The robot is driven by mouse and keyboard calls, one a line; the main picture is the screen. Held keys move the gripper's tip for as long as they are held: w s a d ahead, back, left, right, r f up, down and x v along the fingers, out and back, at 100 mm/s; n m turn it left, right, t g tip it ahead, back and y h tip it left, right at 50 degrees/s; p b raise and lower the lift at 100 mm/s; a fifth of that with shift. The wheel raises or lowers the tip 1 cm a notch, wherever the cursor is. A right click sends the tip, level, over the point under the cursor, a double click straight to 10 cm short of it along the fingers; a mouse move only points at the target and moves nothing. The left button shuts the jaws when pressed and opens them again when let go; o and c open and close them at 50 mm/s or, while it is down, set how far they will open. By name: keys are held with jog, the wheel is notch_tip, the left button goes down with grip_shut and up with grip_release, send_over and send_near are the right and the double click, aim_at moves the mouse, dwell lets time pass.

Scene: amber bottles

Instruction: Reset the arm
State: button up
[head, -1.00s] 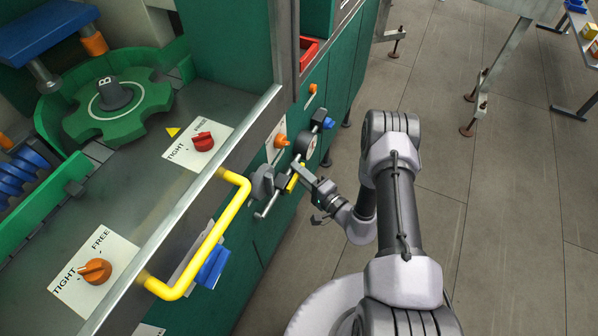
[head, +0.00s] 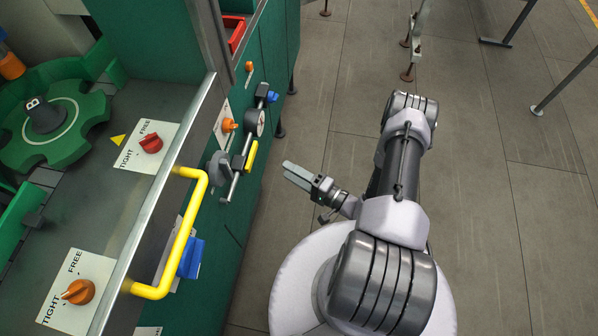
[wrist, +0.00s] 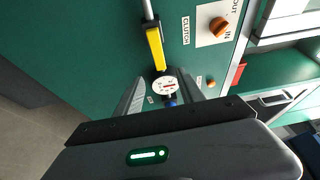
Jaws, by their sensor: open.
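My gripper (head: 300,177) is open and empty in the head view, beside the green machine front and apart from it. Its two fingers point left toward a lever with a yellow grip (head: 251,156) and a grey knob (head: 219,164). In the wrist view the open fingers (wrist: 168,95) frame a small round dial (wrist: 165,85), and the yellow grip (wrist: 156,48) shows above it. My arm reaches out bent over the floor to the right of the machine.
A yellow rail (head: 190,235) sticks out from the machine's (head: 130,250) front edge, with a blue part (head: 191,258) below it. An orange knob (head: 229,125) sits on the front, labelled CLUTCH in the wrist view. The floor (head: 480,220) to the right is clear; table legs (head: 548,100) stand beyond.

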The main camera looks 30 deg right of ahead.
jog(key=v, duration=0.3)
jog(key=w+a+r+n+g+y, duration=0.1)
jog(key=a+r+n+g+y, duration=0.2)
jog(key=r, duration=0.4)
jog(key=w+a+r+n+g+y, duration=0.1)
jog(key=w+r+n+g+y, duration=0.1)
jog(key=r+g+y, duration=0.3)
jog(key=s+a+r+n+g+h, duration=0.2)
jog(key=s+a+r+g+h, duration=0.15)
jog(key=r, duration=0.35)
jog(key=s+a+r+n+g+h, duration=0.25)
jog(key=a+r+g, duration=0.2)
jog(key=r, duration=0.25)
jog(key=s+d+r+m+t+h, duration=0.1)
jog(key=s+r+t+h, duration=0.5)
jog(key=r, duration=0.7)
jog(key=s+m+h, duration=0.1)
jog(key=s+h, duration=0.1)
jog(key=shift+s+d+h, duration=0.15)
jog(key=shift+s+h, duration=0.2)
jog(key=shift+h, duration=0.05)
